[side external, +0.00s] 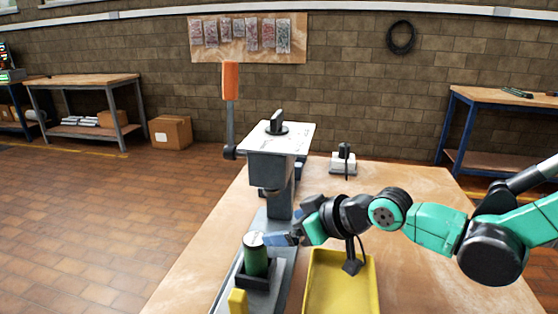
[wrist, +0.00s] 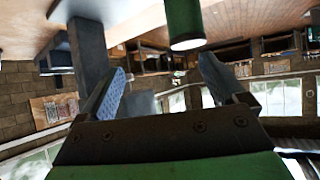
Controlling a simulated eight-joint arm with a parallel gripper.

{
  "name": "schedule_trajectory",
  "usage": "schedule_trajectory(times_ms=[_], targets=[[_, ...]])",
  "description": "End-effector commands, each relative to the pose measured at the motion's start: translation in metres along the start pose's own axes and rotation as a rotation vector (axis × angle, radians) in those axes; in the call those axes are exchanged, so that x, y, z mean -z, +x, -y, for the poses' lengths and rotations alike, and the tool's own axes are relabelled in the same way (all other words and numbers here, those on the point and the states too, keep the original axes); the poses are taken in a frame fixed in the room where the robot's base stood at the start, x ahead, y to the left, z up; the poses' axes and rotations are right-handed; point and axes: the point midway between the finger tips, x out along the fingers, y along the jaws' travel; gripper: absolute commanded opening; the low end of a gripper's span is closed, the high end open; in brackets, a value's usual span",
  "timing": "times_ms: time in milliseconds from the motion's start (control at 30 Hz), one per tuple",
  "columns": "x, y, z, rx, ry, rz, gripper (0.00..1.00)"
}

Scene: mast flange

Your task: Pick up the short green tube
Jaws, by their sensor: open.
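The short green tube (side external: 255,262) stands upright in a dark square holder (side external: 262,280) on a grey base. Its pale end faces up. My gripper (side external: 276,239) reaches in from the right, with its fingertips beside the upper part of the tube. In the wrist view, my gripper (wrist: 164,63) has its two fingers apart with nothing between them. The tube (wrist: 183,20) shows there at the top, just past the fingertips and closer to the right finger. I cannot tell from these views whether a finger touches it.
A grey press-like column with a flat top plate (side external: 290,137) and an orange-handled lever (side external: 230,82) stands behind the holder. A yellow tray (side external: 312,292) lies to the right, under my arm. A yellow block (side external: 237,302) is in front. The bench's right side (side external: 430,285) is clear.

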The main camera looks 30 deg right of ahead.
Motion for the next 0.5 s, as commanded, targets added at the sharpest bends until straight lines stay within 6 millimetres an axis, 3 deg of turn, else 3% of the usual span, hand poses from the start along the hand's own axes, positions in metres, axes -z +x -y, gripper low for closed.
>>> schedule_trajectory(times_ms=[200,500], targets=[[0.002,0.018,0.026,0.062,-0.042,-0.09,0.9],[0.004,0.035,0.031,0.07,-0.047,-0.105,0.9]])
